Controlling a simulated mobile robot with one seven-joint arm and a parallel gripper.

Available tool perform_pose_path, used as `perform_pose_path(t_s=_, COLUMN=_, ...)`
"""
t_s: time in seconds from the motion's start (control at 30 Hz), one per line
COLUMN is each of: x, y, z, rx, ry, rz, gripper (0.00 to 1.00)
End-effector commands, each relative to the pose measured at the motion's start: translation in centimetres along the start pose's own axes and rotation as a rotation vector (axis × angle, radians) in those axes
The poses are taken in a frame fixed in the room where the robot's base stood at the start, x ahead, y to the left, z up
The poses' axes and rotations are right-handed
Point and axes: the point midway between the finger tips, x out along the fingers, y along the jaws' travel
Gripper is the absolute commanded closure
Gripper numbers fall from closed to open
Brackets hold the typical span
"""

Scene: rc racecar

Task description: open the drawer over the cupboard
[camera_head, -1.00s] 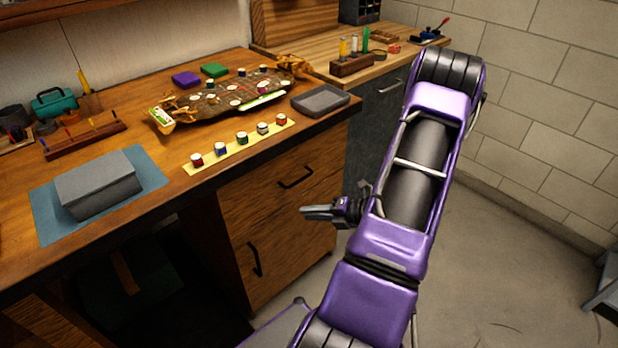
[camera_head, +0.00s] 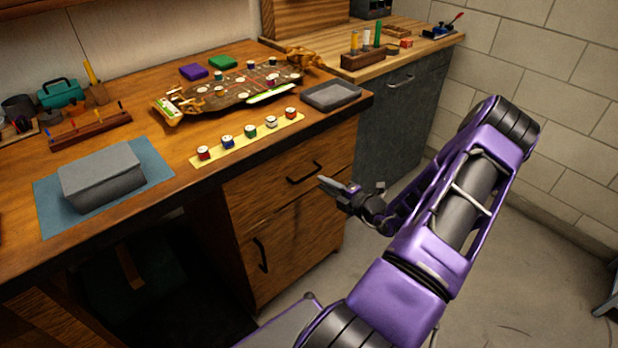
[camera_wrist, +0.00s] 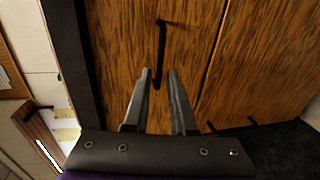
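The wooden drawer (camera_head: 265,182) sits under the worktop, above the cupboard door (camera_head: 290,245). Its front looks flush, and it has a black bar handle (camera_head: 304,173). My gripper (camera_head: 324,183) is just right of and slightly below that handle in the head view. In the wrist view my gripper (camera_wrist: 159,72) is open, its two fingers apart and empty. The drawer handle (camera_wrist: 162,50) runs upright in that view, ahead of the fingertips and in line with the gap. Contact between the fingers and the handle cannot be told.
The cupboard door has its own black handle (camera_head: 262,255). On the worktop are a grey tray (camera_head: 331,96), a yellow strip with several small pots (camera_head: 200,159) and a grey box (camera_head: 100,178). A grey cabinet (camera_head: 392,125) stands to the right. The floor beside my arm is clear.

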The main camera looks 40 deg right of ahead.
Motion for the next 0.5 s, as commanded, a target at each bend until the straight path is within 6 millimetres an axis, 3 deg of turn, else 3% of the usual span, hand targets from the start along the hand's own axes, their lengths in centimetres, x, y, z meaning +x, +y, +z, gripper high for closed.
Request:
perform_pose_path(t_s=0.2, x=4.6, y=-0.1, z=-0.1, rx=0.000, ry=0.003, rz=0.001, gripper=0.76)
perform_pose_path(t_s=0.5, x=7.4, y=0.0, z=0.0, rx=0.000, ry=0.000, rz=0.000, gripper=0.76)
